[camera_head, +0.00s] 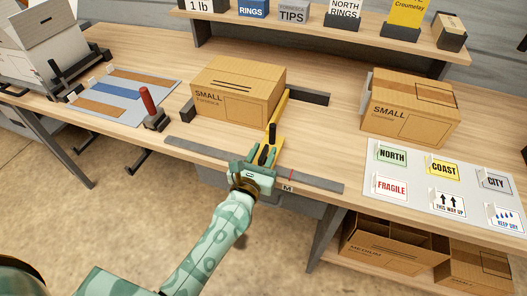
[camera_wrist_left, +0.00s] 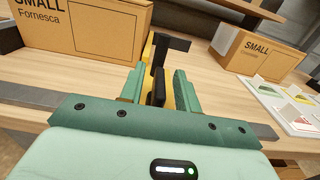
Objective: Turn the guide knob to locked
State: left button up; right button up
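A yellow guide (camera_head: 282,113) runs along the right side of a cardboard box marked SMALL (camera_head: 238,92), with black parts on it. A black upright piece (camera_head: 264,154), which looks like the guide knob, is at its near end. My left gripper (camera_head: 261,160) is open at this near end. In the left wrist view its two green fingers (camera_wrist_left: 158,84) stand on either side of the black piece (camera_wrist_left: 158,92), with gaps on both sides. A black T-shaped part (camera_wrist_left: 166,47) stands beyond. The knob's setting cannot be read. My right gripper is not in view.
A dark metal strip (camera_head: 200,152) runs along the table's front edge, with an M label (camera_head: 287,188). A red-handled tool (camera_head: 148,103) stands at left. Another SMALL box (camera_head: 405,108) and a label board (camera_head: 448,204) are at right. A shelf (camera_head: 325,35) spans the back.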

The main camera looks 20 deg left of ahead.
pick_arm(q)
jog(key=shift+w, duration=0.25)
grip_shut()
